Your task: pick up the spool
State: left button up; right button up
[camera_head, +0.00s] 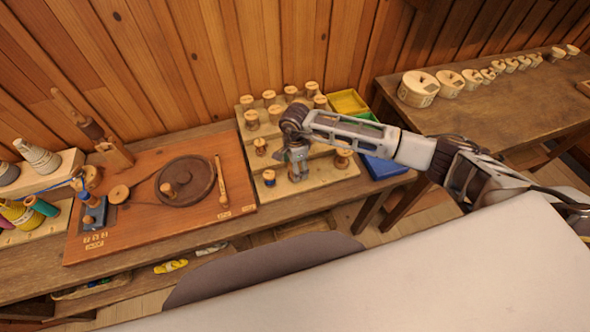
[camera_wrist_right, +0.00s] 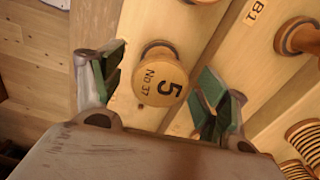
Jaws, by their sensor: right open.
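A turned wooden spool (camera_wrist_right: 160,74) with "5" and "No 37" on its round top stands on a light wooden step in the right wrist view. My right gripper (camera_wrist_right: 160,84) is open, with one green-padded finger on each side of this spool and a visible gap to both. In the head view my right gripper (camera_head: 298,162) points down over the front steps of the stepped spool rack (camera_head: 322,176), and it largely hides the spool beneath it. Other spools stand on the rack, such as one at its right (camera_head: 343,159). My left gripper is not in view.
Neighbouring spools (camera_wrist_right: 298,37) stand on other steps, and ribbed ones (camera_wrist_right: 303,137) are at the lower right. Yellow (camera_head: 348,102) and blue (camera_head: 384,167) bins sit right of the rack. A board with a dark wheel (camera_head: 187,181) lies left. Another table (camera_head: 480,112) holds round wooden pieces.

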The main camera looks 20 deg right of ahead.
dwell(0.4)
jog(key=c, duration=1.1)
jog(key=shift+r, duration=0.1)
notch_tip(320, 180, up, 10)
jog(key=shift+f+b, duration=0.2)
jog(key=shift+b, duration=0.85)
jog(key=shift+r, duration=0.1)
jog(key=shift+s+r+p, duration=0.1)
jog(key=shift+r+p, duration=0.25)
jog(key=shift+p, duration=0.2)
jog(key=shift+a+r, duration=0.1)
